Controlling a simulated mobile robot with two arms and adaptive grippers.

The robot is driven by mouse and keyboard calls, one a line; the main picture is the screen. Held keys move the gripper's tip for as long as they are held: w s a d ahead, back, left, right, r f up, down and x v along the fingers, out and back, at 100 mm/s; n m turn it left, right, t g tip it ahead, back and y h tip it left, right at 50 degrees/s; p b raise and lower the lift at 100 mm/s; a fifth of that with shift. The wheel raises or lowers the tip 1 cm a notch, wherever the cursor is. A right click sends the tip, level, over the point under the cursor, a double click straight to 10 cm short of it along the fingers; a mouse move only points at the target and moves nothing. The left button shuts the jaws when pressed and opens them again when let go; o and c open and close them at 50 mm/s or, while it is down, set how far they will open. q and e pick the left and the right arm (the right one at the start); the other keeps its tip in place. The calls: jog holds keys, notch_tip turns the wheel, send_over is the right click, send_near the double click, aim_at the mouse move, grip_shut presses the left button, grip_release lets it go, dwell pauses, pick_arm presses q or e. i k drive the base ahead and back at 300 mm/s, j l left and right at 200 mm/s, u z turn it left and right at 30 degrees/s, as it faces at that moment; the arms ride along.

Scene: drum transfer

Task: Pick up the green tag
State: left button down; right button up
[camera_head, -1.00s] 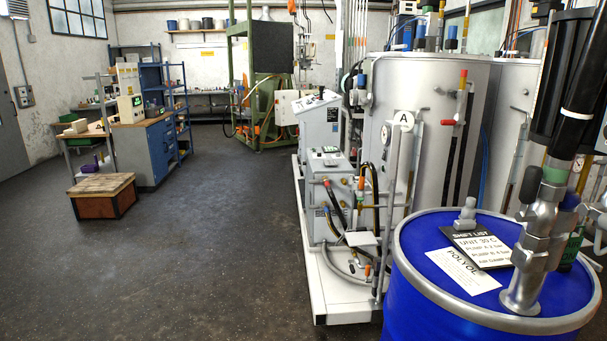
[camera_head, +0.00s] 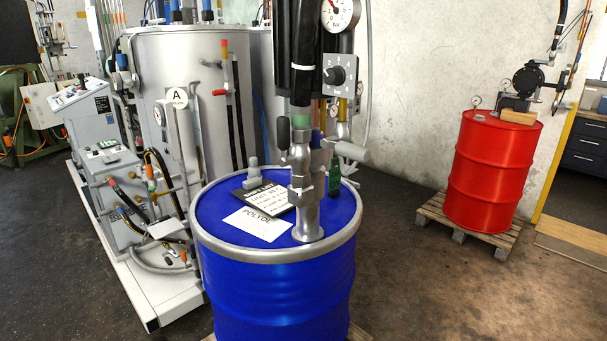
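A small dark green item (camera_head: 335,174), which looks like the green tag, shows at the back right of the blue drum's top, just right of the pump pipe. It is partly hidden behind the pump's fittings, and any writing on it is too small to read. I cannot tell whether it hangs or stands. The blue drum (camera_head: 270,292) stands close in front of me. Neither of my grippers is in view.
The metal pump (camera_head: 307,190) rises from the drum lid. A dark shift list (camera_head: 267,196) and a white POLYOL sheet (camera_head: 254,224) lie on the lid. A grey machine (camera_head: 180,85) stands left. A red drum (camera_head: 490,170) stands on a pallet (camera_head: 457,233) at right. Floor between drums is clear.

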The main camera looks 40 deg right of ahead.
aim_at(335, 173)
jog(key=z, duration=1.3)
jog(key=u, duration=0.35)
jog(key=i+l+u, duration=0.15)
jog(key=l+u, duration=0.25)
jog(key=i+l+u, duration=0.15)
jog(key=u, duration=0.2)
jog(key=l+u, duration=0.4)
jog(key=i+l+u, duration=0.1)
jog(key=l+u, duration=0.4)
jog(key=l, duration=0.5)
jog(key=l+u, duration=0.15)
jog(key=l, duration=0.45)
jog(key=k+l+u, duration=0.1)
jog(key=l, duration=0.45)
jog(key=k+l+u, duration=0.1)
jog(key=l, duration=0.5)
